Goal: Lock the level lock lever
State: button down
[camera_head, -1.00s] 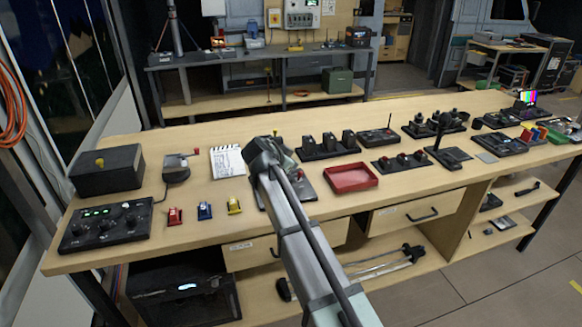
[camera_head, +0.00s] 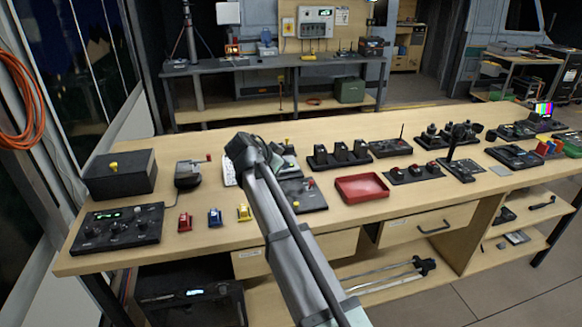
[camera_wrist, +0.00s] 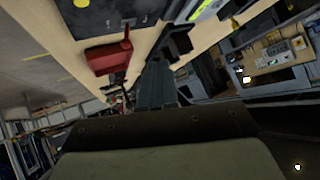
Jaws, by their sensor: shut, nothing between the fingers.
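No part is clearly readable as the level lock lever. One candidate is a small dark grey device (camera_head: 188,173) with a red-tipped lever, at the back left of the bench.
Small red (camera_head: 184,221), blue (camera_head: 215,217) and yellow (camera_head: 244,212) lever blocks stand near the front edge. A black box (camera_head: 120,180) and a knob console (camera_head: 118,228) are at left. A red tray (camera_head: 361,189) and several dark devices are at right. A white striped board is mostly hidden behind my gripper.

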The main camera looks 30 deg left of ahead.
jog(key=shift+v, duration=1.85)
jog(key=shift+d+f, duration=0.1)
jog(key=shift+d, duration=0.05)
